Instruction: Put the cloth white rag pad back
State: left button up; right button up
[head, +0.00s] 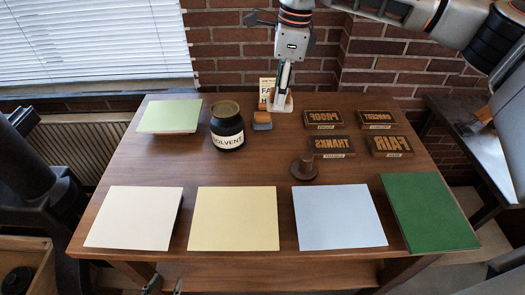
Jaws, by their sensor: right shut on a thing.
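The white rag pad (286,104) is at the back middle of the wooden table, partly hidden by the gripper. My right gripper (281,90) reaches down from above and is shut on it. I cannot tell whether the pad touches the table. A small upright card with "FA" lettering (265,84) stands just left of the gripper.
A dark solvent jar (228,130) stands left of the block. Several type blocks (331,147) lie at the right, with a brown round knobbed thing (305,168) before them. White, yellow, blue and green sheets (430,211) line the front; a pale green one (169,116) lies back left.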

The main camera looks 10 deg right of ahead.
jog(key=w+a+r+m+b, duration=0.2)
jog(key=w+a+r+m, duration=0.15)
jog(key=m, duration=0.45)
jog(key=shift+t+h, duration=0.3)
jog(key=shift+t, duration=0.1)
notch_tip(320, 180, down, 16)
jog(key=shift+w+r, duration=0.1)
jog(key=shift+w, duration=0.05)
pick_arm(q)
jog(key=shift+w+d+f, duration=0.1)
jog(key=shift+d+f, duration=0.3)
jog(key=shift+f, duration=0.3)
pick_arm(e)
jog(key=shift+f, duration=2.35)
jog(key=shift+f, duration=0.15)
jog(key=o, duration=1.1)
jog(key=shift+c, duration=0.2)
pick_arm(q)
jog(key=shift+f, duration=0.1)
